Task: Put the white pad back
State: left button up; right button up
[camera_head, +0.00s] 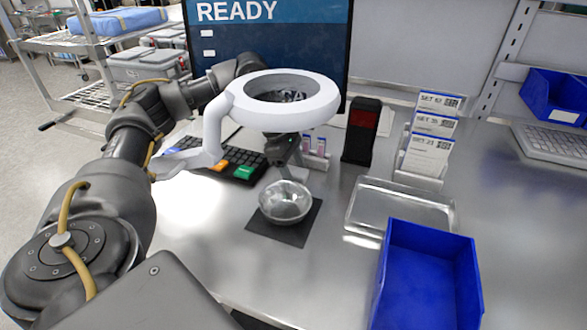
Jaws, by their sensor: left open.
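My left gripper (291,172) hangs open, fingers down, just above a shiny round bowl (286,203). The bowl sits on a dark square mat (304,231) on the steel bench. I cannot make out a separate white pad; whether a pale piece lies in the bowl or between the fingers is too small and glary to tell. A white ring-shaped lamp (318,108) on a curved arm stands in front of my left wrist and hides part of it. My right gripper is not in view.
A blue bin (433,244) stands at front right, with a shallow metal tray (374,205) behind it. A black box with a red face (361,133), label cards (429,155), a keyboard (241,164) and a monitor (214,62) stand farther back. Bench right of the bin is clear.

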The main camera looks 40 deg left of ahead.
pick_arm(q)
jog(key=p+v, duration=0.2)
jog(key=v, duration=0.4)
jog(key=shift+w+r, duration=0.1)
jog(key=shift+r, duration=0.1)
jog(key=p+v, duration=0.2)
jog(key=v, duration=0.4)
jog(key=shift+p, duration=0.4)
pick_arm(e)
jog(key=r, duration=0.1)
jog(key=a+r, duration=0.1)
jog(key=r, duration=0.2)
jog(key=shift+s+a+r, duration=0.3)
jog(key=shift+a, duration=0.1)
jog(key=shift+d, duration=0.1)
